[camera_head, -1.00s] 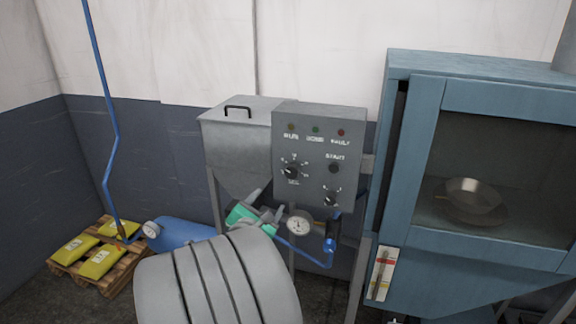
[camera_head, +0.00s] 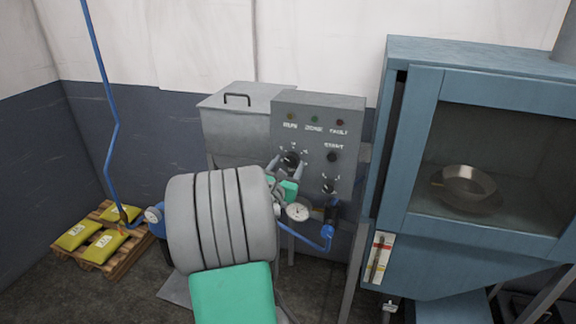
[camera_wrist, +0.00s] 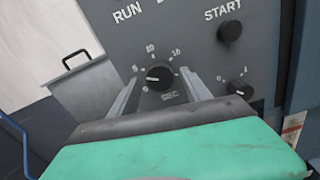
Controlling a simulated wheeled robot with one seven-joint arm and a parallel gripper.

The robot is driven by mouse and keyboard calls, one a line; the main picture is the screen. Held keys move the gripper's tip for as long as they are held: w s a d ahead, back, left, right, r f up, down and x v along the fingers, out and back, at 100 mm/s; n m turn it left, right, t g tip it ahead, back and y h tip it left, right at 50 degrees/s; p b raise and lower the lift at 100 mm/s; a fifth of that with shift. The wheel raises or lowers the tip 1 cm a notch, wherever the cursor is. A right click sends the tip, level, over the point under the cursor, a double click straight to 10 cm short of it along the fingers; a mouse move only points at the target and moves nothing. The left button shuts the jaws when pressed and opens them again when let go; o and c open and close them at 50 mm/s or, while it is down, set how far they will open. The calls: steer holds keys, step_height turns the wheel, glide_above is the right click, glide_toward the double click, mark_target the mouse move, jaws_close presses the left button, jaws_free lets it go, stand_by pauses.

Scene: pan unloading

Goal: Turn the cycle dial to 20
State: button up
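The cycle dial (camera_head: 291,159) is a round black knob on the grey control panel (camera_head: 350,118). In the wrist view the dial (camera_wrist: 160,78) has numbers around it and SEC below it. I cannot tell how deep the tips reach.
The START button (camera_wrist: 230,31) is up and right of the dial. A smaller knob (camera_wrist: 239,89) marked 0 and 1 is at lower right. A grey lidded hopper (camera_head: 240,125) stands left of the panel, a blue cabinet (camera_head: 395,150) right. A gauge (camera_head: 298,212) hangs below.

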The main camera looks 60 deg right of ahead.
jaws_close()
stand_by(0.4)
